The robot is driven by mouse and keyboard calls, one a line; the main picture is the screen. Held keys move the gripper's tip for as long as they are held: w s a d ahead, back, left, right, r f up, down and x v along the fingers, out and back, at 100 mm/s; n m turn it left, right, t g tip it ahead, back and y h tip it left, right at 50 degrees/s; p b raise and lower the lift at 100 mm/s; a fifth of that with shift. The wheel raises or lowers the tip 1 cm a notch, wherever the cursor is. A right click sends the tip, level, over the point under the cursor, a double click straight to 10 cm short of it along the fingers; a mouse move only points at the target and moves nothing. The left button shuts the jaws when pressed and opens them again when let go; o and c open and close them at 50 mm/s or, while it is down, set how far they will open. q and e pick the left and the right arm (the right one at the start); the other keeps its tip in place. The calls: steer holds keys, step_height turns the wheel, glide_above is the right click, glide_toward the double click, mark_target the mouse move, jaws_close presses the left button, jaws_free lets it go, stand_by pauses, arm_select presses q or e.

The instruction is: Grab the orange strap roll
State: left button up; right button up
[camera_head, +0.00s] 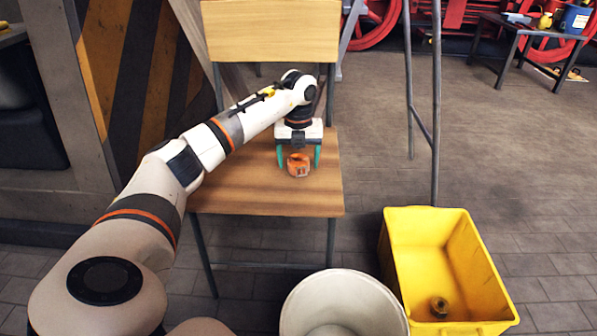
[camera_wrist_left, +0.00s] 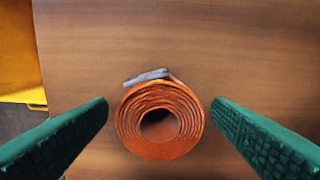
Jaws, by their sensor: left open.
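The orange strap roll (camera_head: 298,165) sits on the wooden seat of a chair (camera_head: 240,190). In the left wrist view the roll (camera_wrist_left: 160,121) shows its coiled end with a hollow centre, and a grey end piece lies at its top edge. My left gripper (camera_head: 299,160) is over the seat at the roll, with its green fingers open on either side. In the left wrist view the open fingers of my left gripper (camera_wrist_left: 160,118) stand apart from the roll, with a gap on each side. My right gripper is not in view.
A yellow bin (camera_head: 425,265) with a small brownish round object (camera_head: 439,306) inside stands right of the chair. A whitish bucket (camera_head: 340,300) stands in front. The chair's backrest (camera_head: 272,32) rises behind my gripper. A thin dark metal stand (camera_head: 436,110) is to the right.

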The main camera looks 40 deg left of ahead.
arm_select(q)
steer(key=shift+f, duration=0.4)
steer(key=shift+r, duration=0.1)
steer(key=c, duration=1.1)
